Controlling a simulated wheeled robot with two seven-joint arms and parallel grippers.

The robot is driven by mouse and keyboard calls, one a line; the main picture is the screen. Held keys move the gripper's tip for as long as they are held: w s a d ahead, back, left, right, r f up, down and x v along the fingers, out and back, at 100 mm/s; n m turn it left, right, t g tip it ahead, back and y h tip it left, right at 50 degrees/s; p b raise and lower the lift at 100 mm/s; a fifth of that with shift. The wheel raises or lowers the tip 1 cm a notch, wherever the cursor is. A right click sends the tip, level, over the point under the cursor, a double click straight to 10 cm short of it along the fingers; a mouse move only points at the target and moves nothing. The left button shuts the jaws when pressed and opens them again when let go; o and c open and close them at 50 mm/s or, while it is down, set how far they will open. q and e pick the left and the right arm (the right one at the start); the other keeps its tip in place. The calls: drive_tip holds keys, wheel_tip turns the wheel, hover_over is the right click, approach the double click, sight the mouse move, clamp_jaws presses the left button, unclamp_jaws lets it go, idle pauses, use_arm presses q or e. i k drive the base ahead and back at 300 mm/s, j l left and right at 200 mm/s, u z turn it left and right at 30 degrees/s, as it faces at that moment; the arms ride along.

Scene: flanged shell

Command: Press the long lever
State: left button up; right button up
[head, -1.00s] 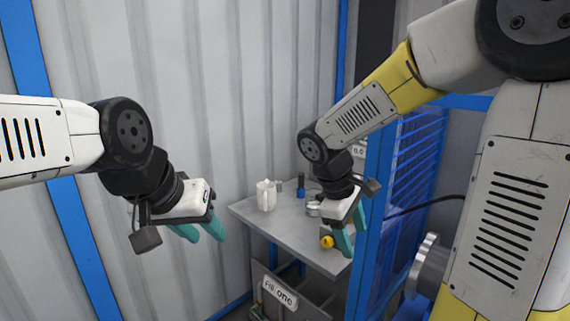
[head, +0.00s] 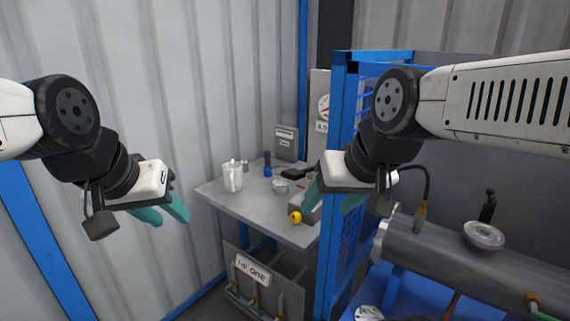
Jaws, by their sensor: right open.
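No part is clearly recognisable as the long lever. A small black upright piece (head: 488,205) stands behind the round flange on top of the grey flanged shell (head: 450,262) at the right; I cannot tell whether it is a lever. My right gripper (head: 332,200) has teal fingers spread apart and empty, in front of the blue mesh frame and left of the shell. My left gripper (head: 163,212) hangs at the left before the corrugated wall, its teal fingers apart and empty, clear of the table.
A grey table (head: 240,207) at the back holds a white jug (head: 233,176), a blue flashlight (head: 267,166) and a yellow round item (head: 295,217). A blue mesh frame (head: 338,120) stands between table and shell. A labelled rack (head: 254,270) is under the table.

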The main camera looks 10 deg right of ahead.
sight(294, 173)
drive_tip(key=i+j+z, duration=0.1)
drive_tip(key=j+z, duration=0.25)
drive_tip(key=i+j+z, duration=0.1)
drive_tip(key=j+z, duration=0.55)
drive_tip(key=z, duration=0.45)
drive_tip(key=i+l, duration=0.05)
